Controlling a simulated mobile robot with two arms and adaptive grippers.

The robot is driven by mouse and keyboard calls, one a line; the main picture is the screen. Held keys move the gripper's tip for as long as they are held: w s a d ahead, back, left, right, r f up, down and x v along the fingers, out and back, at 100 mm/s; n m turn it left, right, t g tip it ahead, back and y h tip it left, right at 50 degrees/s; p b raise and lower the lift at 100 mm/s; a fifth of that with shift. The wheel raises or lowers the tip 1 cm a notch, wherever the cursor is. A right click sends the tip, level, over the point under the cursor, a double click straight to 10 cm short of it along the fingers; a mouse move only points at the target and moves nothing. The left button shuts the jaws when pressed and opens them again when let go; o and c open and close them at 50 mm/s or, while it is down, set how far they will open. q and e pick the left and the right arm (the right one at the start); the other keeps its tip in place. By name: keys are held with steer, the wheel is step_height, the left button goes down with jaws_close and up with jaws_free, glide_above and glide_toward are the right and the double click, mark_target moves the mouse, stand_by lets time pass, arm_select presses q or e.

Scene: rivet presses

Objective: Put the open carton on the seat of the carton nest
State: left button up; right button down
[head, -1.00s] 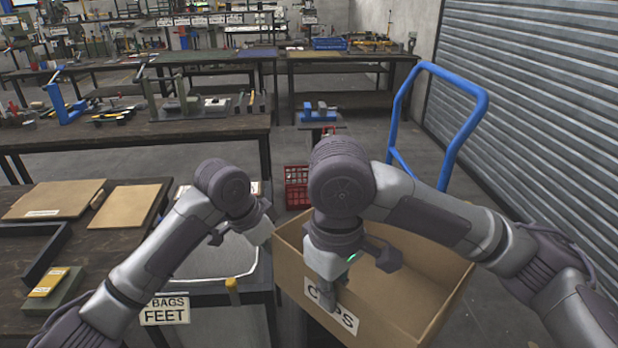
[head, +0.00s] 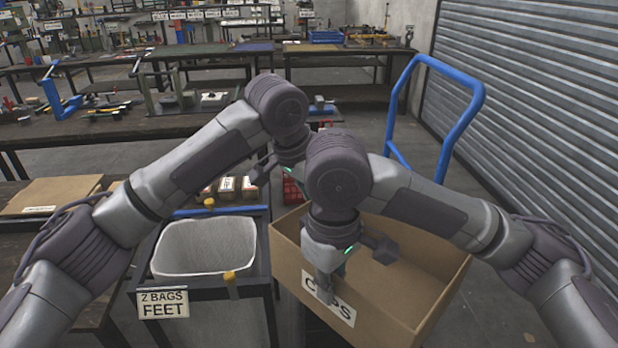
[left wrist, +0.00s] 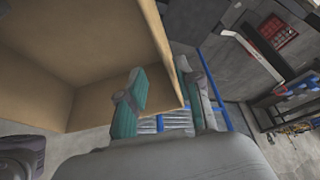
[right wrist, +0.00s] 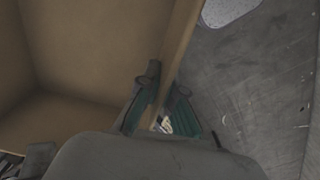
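The open carton (head: 420,270) is a brown box with a partly covered "CAPS" label on its near wall. My right gripper (head: 328,284) is at that wall. In the right wrist view its fingers (right wrist: 167,90) sit on both sides of the wall, close against it. My left gripper is at the carton's far left side, its fingers mostly hidden in the head view. In the left wrist view its fingers (left wrist: 165,85) stand apart, one inside the carton and one outside, with a gap around the wall. I cannot make out the carton nest.
Workbenches fill the back. Open floor lies at right.

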arm_select(q)
steer(key=x, duration=0.5)
steer(key=shift+w+d+f, duration=0.1)
steer(key=shift+d+f, duration=0.05)
steer(key=shift+f, duration=0.15)
steer(key=shift+c, duration=0.3)
steer(key=c, duration=0.5)
jaws_close()
steer(key=shift+d, duration=0.1)
arm_select(e)
steer(key=c, duration=1.2)
jaws_free()
steer(key=shift+c, duration=0.2)
arm_select(q)
steer(key=shift+r, duration=0.1)
